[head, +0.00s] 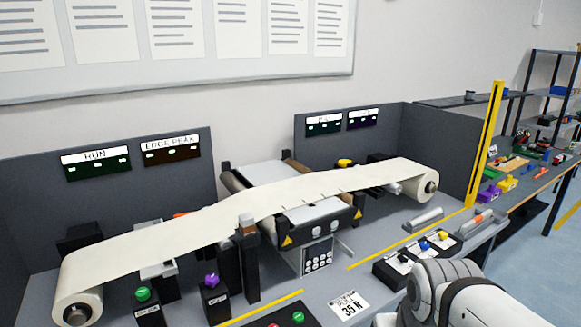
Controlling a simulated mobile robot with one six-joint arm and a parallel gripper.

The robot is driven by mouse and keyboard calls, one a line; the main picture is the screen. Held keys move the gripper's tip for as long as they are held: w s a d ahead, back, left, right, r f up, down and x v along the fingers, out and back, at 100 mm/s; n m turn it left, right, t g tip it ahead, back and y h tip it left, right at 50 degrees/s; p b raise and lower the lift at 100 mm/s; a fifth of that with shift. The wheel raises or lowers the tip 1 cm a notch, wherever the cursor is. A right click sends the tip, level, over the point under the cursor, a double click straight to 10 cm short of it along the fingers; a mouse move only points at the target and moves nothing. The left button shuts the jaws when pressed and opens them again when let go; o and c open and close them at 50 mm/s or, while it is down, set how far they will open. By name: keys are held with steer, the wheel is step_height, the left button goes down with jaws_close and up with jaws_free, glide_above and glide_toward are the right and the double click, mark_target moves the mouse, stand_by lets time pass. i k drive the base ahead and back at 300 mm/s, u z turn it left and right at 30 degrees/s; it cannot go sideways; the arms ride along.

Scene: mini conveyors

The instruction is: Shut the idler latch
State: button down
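A cream web (190,228) runs from a roll (80,303) at the lower left to a roll (428,184) at the right, passing over a dark roller unit (318,222) in the middle. A dark upright post (248,262) with a brown top stands at the web's front edge. A small orange part (181,215) shows just behind the web. I cannot tell which part is the idler latch, or whether it is open or shut. My white and grey arm shows at the lower right, but my gripper is outside the view.
Posts with a green button (143,294) and a purple knob (211,281) stand in front of the web. A control box (401,270) with coloured knobs lies near my arm. A card reading "36 N" (348,304) lies at the front. A yellow post (484,145) stands at right.

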mark_target(182, 214)
steer(key=k, duration=1.25)
steer(key=u, duration=0.45)
steer(key=i, duration=1.75)
steer(key=u, duration=0.15)
